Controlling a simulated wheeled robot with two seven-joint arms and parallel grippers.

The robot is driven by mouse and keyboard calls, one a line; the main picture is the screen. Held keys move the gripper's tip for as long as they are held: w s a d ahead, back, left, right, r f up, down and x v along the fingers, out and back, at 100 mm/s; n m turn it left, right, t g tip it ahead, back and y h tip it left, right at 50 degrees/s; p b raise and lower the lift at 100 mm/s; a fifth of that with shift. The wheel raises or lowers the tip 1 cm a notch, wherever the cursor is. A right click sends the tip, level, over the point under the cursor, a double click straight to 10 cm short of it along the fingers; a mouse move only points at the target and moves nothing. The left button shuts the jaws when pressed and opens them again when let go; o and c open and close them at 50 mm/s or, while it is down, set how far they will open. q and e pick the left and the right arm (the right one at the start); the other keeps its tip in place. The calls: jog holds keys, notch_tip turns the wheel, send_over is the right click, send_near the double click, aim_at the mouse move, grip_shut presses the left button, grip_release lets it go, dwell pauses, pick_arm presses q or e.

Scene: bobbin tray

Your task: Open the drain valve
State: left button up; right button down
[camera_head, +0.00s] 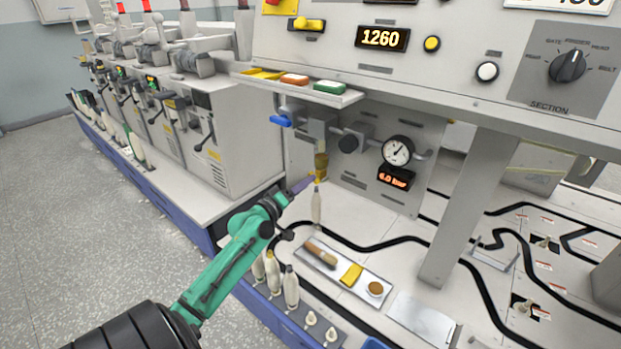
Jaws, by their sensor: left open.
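An air unit hangs on the grey panel under the machine's control face. Below its grey body is a brass-coloured bowl (321,161) with a small yellow part (318,177) at its foot, which looks like the drain valve. A blue lever (281,120) sits on the pipe at the unit's left. My left gripper (303,186) comes from the lower left on the green arm and has its tips close to the yellow part. It is open; whether it touches the part I cannot tell. A pale bobbin-shaped thing (316,207) shows just below. My right gripper is out of view.
A pressure gauge (397,150) stands right of the unit, above a display (392,179) reading 4.0 bar. A tray (338,280) with a brush and yellow block lies below. A grey post (468,210) rises at the right.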

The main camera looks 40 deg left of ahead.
pick_arm(q)
jog(key=w, duration=0.2)
jog(key=shift+w, duration=0.35)
grip_shut()
